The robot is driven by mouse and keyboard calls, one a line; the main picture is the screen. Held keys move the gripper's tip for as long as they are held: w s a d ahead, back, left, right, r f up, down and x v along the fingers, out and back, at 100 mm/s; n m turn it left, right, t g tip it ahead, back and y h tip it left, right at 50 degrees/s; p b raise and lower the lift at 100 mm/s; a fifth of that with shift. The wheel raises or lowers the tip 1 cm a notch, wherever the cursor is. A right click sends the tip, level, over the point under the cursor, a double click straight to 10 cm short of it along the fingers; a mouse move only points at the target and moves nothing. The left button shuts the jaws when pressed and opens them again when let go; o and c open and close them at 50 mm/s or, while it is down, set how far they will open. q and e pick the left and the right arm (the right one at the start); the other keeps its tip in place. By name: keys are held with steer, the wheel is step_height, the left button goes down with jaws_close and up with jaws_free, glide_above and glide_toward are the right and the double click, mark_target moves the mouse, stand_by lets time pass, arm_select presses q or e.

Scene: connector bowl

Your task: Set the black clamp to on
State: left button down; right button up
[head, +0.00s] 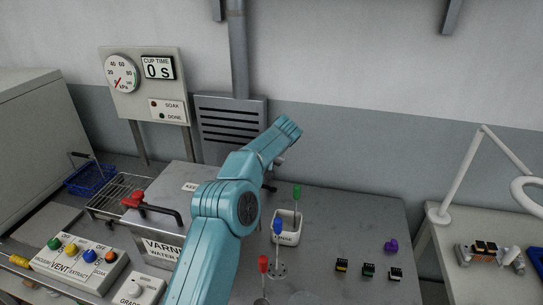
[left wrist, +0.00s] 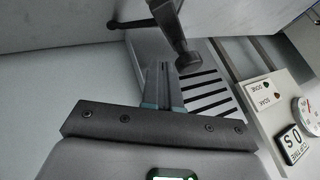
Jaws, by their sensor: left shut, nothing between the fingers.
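In the left wrist view a dark lever with a thick rounded end, which looks like the black clamp (left wrist: 172,30), hangs just beyond my fingertips. Whether they touch it I cannot tell. My left gripper (left wrist: 165,68) is shut with nothing between its fingers. In the head view my left arm rises from the bottom centre and hides most of the gripper. A small dark part of what seems the black clamp (head: 269,187) shows beside the arm, at the right end of the grey varnish tank (head: 170,185). My right gripper is not in view.
A red-knobbed lever (head: 135,200) sits at the tank's left. Small connectors (head: 368,270) lie on the bench. A button panel (head: 78,263) is at lower left; a grey vent (head: 230,125) is behind.

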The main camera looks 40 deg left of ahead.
arm_select(q)
steer(key=shift+s+a, duration=0.25)
steer(key=shift+a, duration=0.25)
